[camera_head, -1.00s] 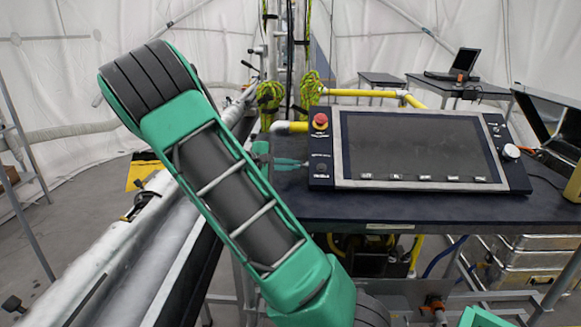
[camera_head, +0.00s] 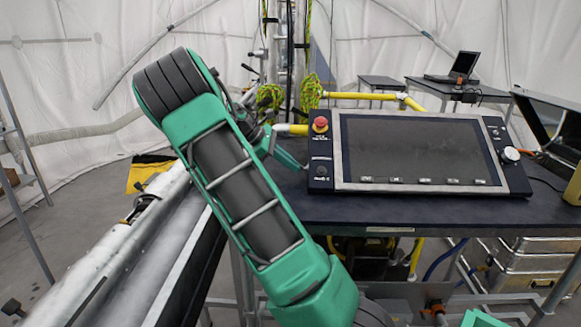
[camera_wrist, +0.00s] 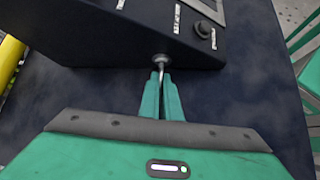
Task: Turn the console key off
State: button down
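The console (camera_head: 415,150) is a dark sloped box with a large screen on the table. In the wrist view, the console key (camera_wrist: 161,67) is a thin metal piece sticking out of a round lock on the dark side face of the console (camera_wrist: 110,35). My gripper (camera_wrist: 161,78) has its two green fingers close together, with the key's outer end between the tips; they look shut on it. In the head view my gripper (camera_head: 291,161) is at the console's left side, partly behind my arm, and the key cannot be made out.
A red emergency button (camera_head: 320,124) and a black knob (camera_wrist: 203,29) sit on the console's left panel. The dark table (camera_head: 400,212) is clear in front of the console. A yellow pipe (camera_head: 365,95) runs behind. A rail (camera_head: 150,245) lies left.

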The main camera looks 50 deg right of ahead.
jog(key=shift+w+d+r+n+g+y, duration=0.1)
jog(key=shift+w+d+n+g+y, duration=0.05)
jog(key=shift+n+g+y, duration=0.25)
jog(key=shift+w+d+r+n+g+y, duration=0.1)
jog(key=shift+w+n+g+y, duration=0.15)
jog(key=shift+y, duration=0.25)
jog(key=c, duration=2)
grip_release()
jog(key=shift+s+f, duration=0.1)
jog(key=v, duration=1)
jog(key=shift+w+r, duration=0.25)
jog(key=shift+w, duration=0.1)
